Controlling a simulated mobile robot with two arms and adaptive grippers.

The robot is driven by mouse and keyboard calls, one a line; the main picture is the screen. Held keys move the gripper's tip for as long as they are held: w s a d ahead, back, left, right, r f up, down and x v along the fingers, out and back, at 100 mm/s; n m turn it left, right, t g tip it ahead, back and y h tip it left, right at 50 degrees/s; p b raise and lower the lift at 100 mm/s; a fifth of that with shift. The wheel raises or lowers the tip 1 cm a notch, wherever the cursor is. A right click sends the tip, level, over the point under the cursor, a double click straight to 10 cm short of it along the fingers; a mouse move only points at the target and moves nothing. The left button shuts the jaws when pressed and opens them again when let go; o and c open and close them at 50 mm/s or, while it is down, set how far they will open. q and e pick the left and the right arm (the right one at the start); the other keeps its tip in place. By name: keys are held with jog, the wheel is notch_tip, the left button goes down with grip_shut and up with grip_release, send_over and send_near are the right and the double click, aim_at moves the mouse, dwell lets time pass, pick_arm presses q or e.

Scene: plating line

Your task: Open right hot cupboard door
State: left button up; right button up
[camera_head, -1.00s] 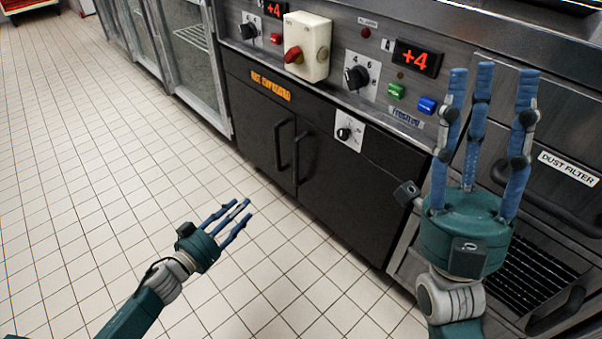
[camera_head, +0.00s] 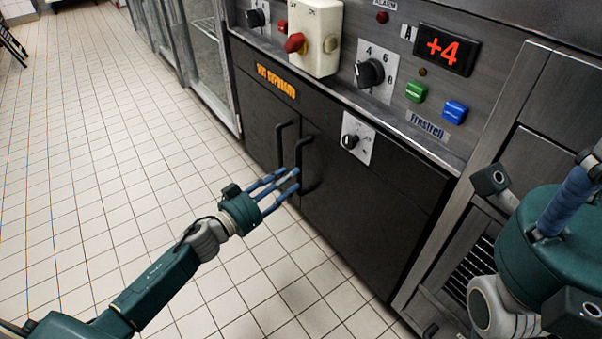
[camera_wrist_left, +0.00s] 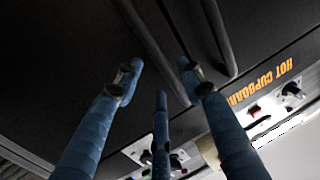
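The black hot cupboard has a right door (camera_head: 365,215) and a left door (camera_head: 258,115), both closed. The right door's vertical bar handle (camera_head: 301,162) stands beside the left door's handle (camera_head: 279,142). My left gripper (camera_head: 292,181) is open, its fingertips overlapping the lower part of the right handle. In the left wrist view my left gripper's fingers (camera_wrist_left: 160,82) are spread, and the right handle (camera_wrist_left: 153,42) runs between the outer two; contact cannot be told. The left handle (camera_wrist_left: 214,40) lies to its right there. My right gripper (camera_head: 572,195) is partly cut off at the right edge.
Above the doors is a control panel with a dial (camera_head: 370,73), a green button (camera_head: 416,91) and a white switch box (camera_head: 316,38). A glass-door cabinet (camera_head: 207,50) stands to the left. The tiled floor (camera_head: 110,180) before the cupboard is clear.

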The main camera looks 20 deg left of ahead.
pick_arm(q)
jog(key=shift+b+x, duration=0.75)
jog(key=shift+x, duration=1.95)
grip_shut()
